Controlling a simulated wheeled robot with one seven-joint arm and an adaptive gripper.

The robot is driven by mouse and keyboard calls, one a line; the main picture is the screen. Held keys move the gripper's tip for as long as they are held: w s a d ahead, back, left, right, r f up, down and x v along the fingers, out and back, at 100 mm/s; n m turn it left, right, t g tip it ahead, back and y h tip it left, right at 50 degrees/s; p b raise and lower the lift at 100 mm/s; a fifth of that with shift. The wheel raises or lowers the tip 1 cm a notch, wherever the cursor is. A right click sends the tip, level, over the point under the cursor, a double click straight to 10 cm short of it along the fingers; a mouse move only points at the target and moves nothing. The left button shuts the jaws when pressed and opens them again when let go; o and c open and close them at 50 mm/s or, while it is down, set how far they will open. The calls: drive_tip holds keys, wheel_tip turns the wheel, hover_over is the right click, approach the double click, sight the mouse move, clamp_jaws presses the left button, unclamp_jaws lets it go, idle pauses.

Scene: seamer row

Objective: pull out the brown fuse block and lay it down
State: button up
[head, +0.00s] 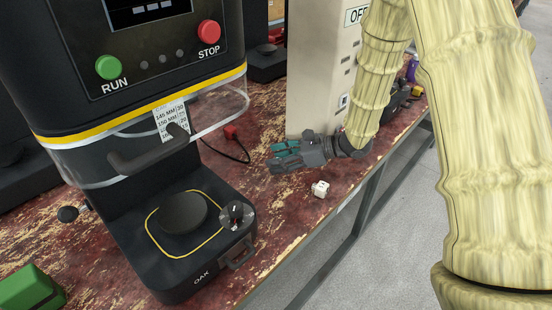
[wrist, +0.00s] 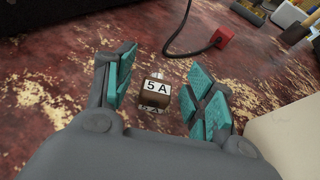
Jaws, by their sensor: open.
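The brown fuse block (wrist: 155,92) shows in the wrist view as a small block with white "5 A" labels and a pale pin at its far side. It stands between my open fingers in that picture, with gaps on both sides.
A black machine (head: 185,245) with RUN and STOP buttons stands at left on the worn red bench (head: 285,220). A pale cabinet marked OFF (head: 315,80) stands behind my gripper. A red plug (head: 230,132) with a black cable lies between them. A green box (head: 28,288) is at lower left.

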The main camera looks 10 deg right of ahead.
drive_tip(key=v, duration=1.1)
drive_tip(key=shift+d, duration=0.1)
